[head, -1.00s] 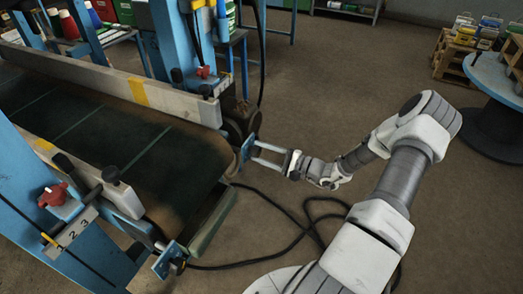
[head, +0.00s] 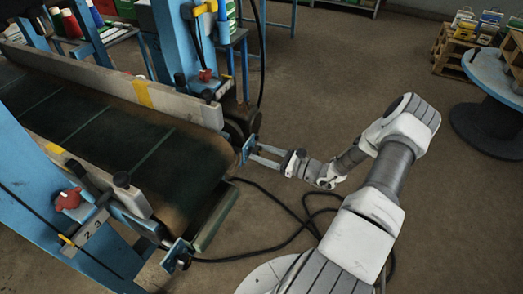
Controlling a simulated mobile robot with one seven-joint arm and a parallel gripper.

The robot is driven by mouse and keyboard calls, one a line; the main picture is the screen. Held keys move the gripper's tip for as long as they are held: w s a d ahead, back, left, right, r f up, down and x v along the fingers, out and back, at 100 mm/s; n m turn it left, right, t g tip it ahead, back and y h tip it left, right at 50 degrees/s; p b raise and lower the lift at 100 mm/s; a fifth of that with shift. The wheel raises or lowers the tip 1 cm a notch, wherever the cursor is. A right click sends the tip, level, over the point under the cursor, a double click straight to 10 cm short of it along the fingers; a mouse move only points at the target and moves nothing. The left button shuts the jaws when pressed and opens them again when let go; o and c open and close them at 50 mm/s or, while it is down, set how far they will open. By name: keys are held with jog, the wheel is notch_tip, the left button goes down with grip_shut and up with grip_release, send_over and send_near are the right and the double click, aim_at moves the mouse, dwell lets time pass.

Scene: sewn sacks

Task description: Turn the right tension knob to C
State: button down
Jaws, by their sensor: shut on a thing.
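My gripper (head: 256,154) is at the far right corner of the conveyor's end, with its two pale fingers reaching to a blue bracket (head: 247,149). It is shut on a small part there, which by its place is the right tension knob. The fingers and bracket hide most of that knob, and I cannot read any letter or pointer on it. A matching blue bracket (head: 177,254) with a dark knob sits at the near corner of the conveyor's end.
The conveyor belt (head: 130,165) lies left of my gripper. A black cable (head: 275,240) loops on the floor below my arm. A red knob (head: 68,199) and numbered plate sit on the near blue post. A blue spool table (head: 497,75) stands at right.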

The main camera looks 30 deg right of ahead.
jog(key=m+p, duration=0.1)
jog(key=m, duration=0.6)
jog(key=shift+r+p, duration=0.1)
jog(key=shift+p, duration=0.25)
jog(key=m, duration=0.3)
jog(key=shift+m+p, duration=0.3)
jog(key=shift+m, duration=2)
jog(key=shift+c, duration=1.7)
grip_release()
jog(key=p+v, duration=0.1)
jog(key=v, duration=1.6)
jog(key=shift+s, duration=0.25)
